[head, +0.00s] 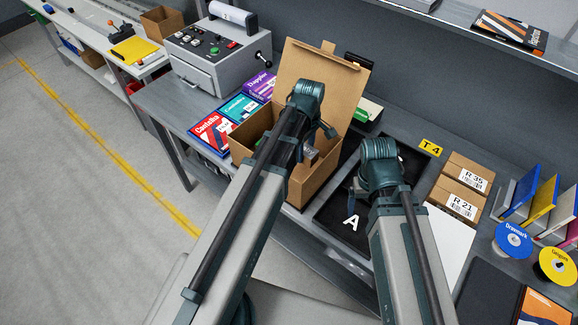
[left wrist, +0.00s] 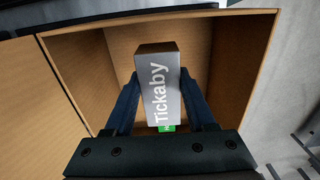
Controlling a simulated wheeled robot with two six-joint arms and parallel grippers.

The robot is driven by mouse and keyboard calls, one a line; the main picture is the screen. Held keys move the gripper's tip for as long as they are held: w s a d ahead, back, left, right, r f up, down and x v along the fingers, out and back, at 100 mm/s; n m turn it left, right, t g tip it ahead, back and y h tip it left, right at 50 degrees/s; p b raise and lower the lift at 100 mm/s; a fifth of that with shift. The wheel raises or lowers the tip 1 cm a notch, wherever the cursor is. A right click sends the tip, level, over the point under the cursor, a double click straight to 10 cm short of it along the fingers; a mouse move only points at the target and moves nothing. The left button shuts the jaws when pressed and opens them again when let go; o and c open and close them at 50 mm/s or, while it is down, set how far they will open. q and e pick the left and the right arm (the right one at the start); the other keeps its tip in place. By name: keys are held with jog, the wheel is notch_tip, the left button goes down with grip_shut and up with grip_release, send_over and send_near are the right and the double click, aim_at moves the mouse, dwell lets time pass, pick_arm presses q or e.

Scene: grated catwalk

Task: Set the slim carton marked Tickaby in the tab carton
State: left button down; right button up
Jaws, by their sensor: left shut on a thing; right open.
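The slim carton marked Tickaby (left wrist: 158,92) is grey with white lettering. My left gripper (left wrist: 157,85) is shut on its sides. The tab carton (head: 316,184) is an open brown box with its lid (head: 322,75) raised at the back. In the left wrist view its brown walls (left wrist: 75,75) surround the slim carton, which is held at or inside the opening. I cannot tell whether it touches the bottom. In the head view my left arm hides most of the slim carton. My right gripper (head: 354,192) is open, low over the black tray, partly hidden by its wrist.
Red, teal and purple boxes (head: 238,107) lie left of the tab carton. A grey control machine (head: 212,55) stands behind them. The black tray marked A (head: 335,220) is to its right, then brown boxes R 35 (head: 465,172) and R 21 (head: 455,200). Spools and binders fill the far right.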

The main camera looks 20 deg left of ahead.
aim_at(303, 176)
pick_arm(q)
jog(key=shift+f+b, duration=5)
jog(key=shift+f, duration=0.1)
pick_arm(e)
jog(key=shift+f, duration=5.1)
pick_arm(q)
jog(key=shift+r, duration=0.15)
pick_arm(e)
jog(key=shift+r, duration=0.15)
pick_arm(q)
jog(key=c, duration=0.7)
grip_release()
jog(key=shift+f, duration=0.2)
pick_arm(e)
jog(key=shift+f, duration=0.2)
pick_arm(q)
jog(key=o, duration=0.5)
jog(key=shift+r, duration=0.1)
pick_arm(e)
jog(key=shift+r, duration=0.1)
pick_arm(q)
notch_tip(303, 176, up, 12)
jog(key=p, duration=1.2)
jog(key=shift+r, duration=0.1)
pick_arm(e)
notch_tip(303, 176, up, 12)
jog(key=shift+r, duration=0.15)
